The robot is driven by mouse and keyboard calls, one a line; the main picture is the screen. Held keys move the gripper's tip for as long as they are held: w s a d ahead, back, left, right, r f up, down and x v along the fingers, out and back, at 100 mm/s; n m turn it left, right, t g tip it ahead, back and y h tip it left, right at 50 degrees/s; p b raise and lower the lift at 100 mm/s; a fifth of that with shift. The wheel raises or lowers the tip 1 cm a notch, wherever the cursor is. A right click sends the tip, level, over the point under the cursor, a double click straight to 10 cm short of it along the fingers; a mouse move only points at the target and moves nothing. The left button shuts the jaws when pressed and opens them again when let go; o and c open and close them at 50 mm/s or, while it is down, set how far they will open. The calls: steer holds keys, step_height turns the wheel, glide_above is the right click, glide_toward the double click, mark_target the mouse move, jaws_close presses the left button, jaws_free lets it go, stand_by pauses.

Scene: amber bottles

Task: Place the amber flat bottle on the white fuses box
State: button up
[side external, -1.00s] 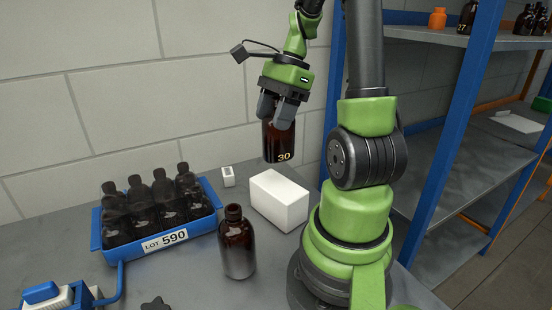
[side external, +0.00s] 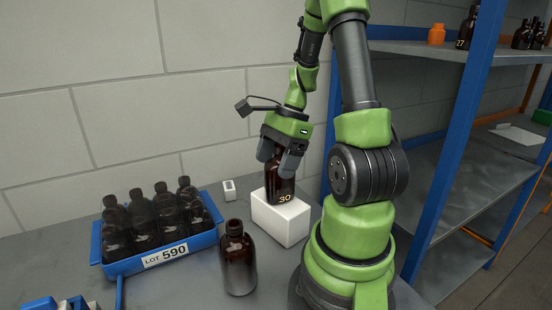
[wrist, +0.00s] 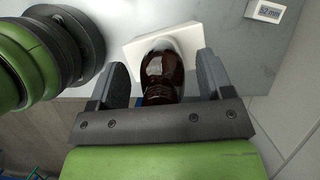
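The amber flat bottle (side external: 281,188), marked 30, stands upright on top of the white fuses box (side external: 292,223) in the side view. My gripper (side external: 279,160) is above the box with its fingers on either side of the bottle's upper part. In the wrist view the bottle (wrist: 161,74) lies between the two fingers of my gripper (wrist: 163,82), with a gap on each side, so the gripper is open around it. The white box (wrist: 187,40) shows beneath the bottle there. The bottle's neck is partly hidden by the gripper in the side view.
Another amber bottle (side external: 238,262) stands in front of the box. A blue tray (side external: 120,268) labelled LOT 590 holds several dark bottles at left. A small white device (side external: 229,189) sits behind the box. Blue-framed shelves (side external: 450,150) stand at right.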

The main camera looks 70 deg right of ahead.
mark_target(270, 170)
steer(key=v, duration=0.7)
steer(key=shift+d+r, duration=0.1)
steer(key=shift+w+r, duration=0.1)
steer(key=shift+r, duration=0.2)
steer(key=a+r+n+t, duration=0.2)
steer(key=a+r+n, duration=0.1)
steer(key=a+n, duration=0.7)
steer(key=a+r+n+t+h, duration=0.1)
steer(key=a+r+n, duration=0.3)
steer(key=a+n, duration=0.7)
steer(key=shift+s+r+n+t, duration=0.2)
steer(key=shift+r+n+t, duration=0.1)
steer(key=shift+t, duration=0.4)
